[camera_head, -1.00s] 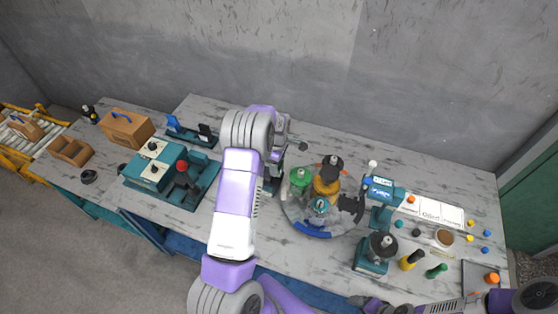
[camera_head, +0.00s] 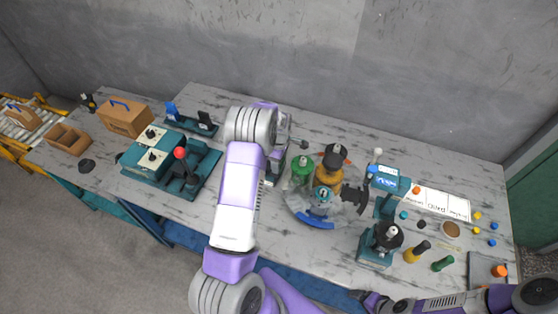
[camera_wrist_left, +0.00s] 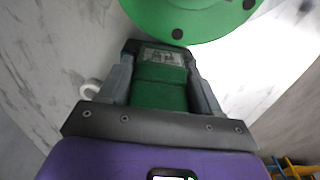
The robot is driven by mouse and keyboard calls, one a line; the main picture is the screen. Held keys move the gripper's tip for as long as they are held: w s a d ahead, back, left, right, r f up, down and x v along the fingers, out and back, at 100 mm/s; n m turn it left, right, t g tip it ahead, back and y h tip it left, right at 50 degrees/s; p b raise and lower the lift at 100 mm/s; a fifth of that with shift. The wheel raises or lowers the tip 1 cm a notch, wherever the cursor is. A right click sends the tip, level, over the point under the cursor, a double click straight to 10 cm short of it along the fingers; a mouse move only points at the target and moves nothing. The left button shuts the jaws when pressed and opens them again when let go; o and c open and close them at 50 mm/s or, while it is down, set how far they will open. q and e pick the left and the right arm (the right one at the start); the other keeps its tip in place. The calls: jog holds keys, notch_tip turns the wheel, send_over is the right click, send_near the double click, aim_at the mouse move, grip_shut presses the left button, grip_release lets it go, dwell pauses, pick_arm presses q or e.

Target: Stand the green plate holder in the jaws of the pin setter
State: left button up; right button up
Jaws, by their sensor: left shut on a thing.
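The green plate holder fills the upper middle of the left wrist view, with a green block (camera_wrist_left: 160,95) and a round green disc (camera_wrist_left: 190,18) with dark holes beyond it. My left gripper (camera_wrist_left: 161,58) is shut on the block, one grey finger on each side. In the head view the green plate holder (camera_head: 301,172) shows beside the amber part, right of my left wrist; my left fingers are mostly hidden there. I cannot tell surely which teal device is the pin setter. My right gripper (camera_head: 368,299) is at the bottom edge, its fingers unclear.
A round fixture (camera_head: 313,220) carries an amber part (camera_head: 328,177). A teal base with a red-ball lever (camera_head: 180,153) stands left. A teal press (camera_head: 388,183) and a black-topped teal device (camera_head: 377,245) stand right, near small coloured pegs. A wooden box (camera_head: 125,117) is far left.

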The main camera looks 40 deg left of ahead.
pick_arm(q)
jog(key=o, duration=1.1)
jog(key=shift+o, duration=0.2)
jog(key=shift+r, duration=0.1)
jog(key=shift+r+p, duration=2.15)
jog(key=shift+r, duration=1.3)
